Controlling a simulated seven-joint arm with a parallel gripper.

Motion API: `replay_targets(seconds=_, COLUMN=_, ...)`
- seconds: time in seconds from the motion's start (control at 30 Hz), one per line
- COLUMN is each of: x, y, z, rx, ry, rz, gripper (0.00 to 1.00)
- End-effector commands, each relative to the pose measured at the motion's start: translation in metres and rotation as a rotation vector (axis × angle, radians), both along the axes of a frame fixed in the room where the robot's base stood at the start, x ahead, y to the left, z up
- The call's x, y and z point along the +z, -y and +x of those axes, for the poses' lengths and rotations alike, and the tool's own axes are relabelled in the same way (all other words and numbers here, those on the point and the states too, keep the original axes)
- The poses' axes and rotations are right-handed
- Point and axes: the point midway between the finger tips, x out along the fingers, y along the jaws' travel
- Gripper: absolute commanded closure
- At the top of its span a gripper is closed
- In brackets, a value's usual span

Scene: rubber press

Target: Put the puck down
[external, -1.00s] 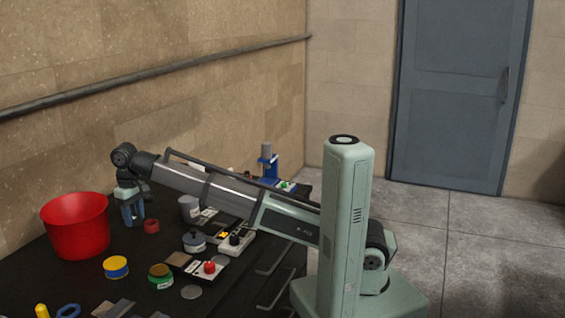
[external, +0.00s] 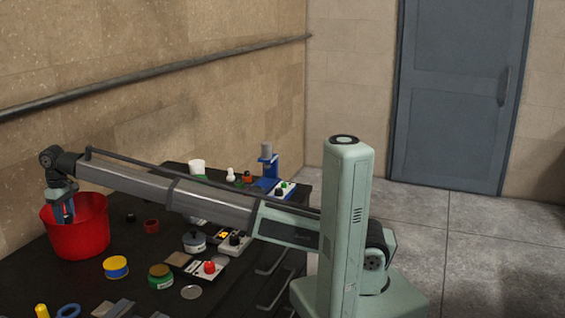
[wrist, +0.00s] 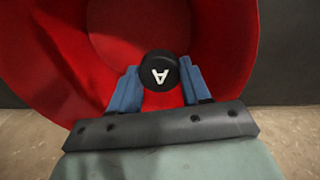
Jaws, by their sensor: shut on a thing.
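The puck (wrist: 158,71) is black and round with a white letter A on its face. In the wrist view it sits between the blue fingers of my gripper (wrist: 157,85), which is shut on it. The red bucket (external: 77,242) stands at the table's left; its red inside fills much of the wrist view (wrist: 70,50). In the external view my gripper (external: 67,217) points down at the bucket's mouth, with the fingertips against its red inside. The puck is hidden there. How far it is above the bucket's floor I cannot tell.
A small dark disc (external: 131,218) and a small red ring-like piece (external: 151,226) lie right of the bucket. A yellow-and-blue tin (external: 116,267) and a green tin (external: 160,276) stand in front. Control boxes and a blue press (external: 267,168) are farther right.

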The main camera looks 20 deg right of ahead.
Motion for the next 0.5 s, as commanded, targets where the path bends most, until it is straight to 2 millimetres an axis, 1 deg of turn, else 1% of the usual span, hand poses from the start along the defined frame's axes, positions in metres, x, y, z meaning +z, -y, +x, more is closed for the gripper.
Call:
replay_targets(seconds=0.17, x=-0.018, y=0.000, z=0.003, rx=0.016, ry=-0.001, rz=-0.002, gripper=0.82)
replay_targets(seconds=0.27, x=-0.032, y=0.000, z=0.003, rx=0.015, ry=-0.001, rz=-0.002, gripper=0.82)
replay_targets(seconds=0.4, x=-0.055, y=0.000, z=0.003, rx=0.014, ry=-0.001, rz=-0.002, gripper=0.82)
replay_targets(seconds=0.5, x=-0.066, y=0.000, z=0.003, rx=0.014, ry=-0.001, rz=-0.001, gripper=0.82)
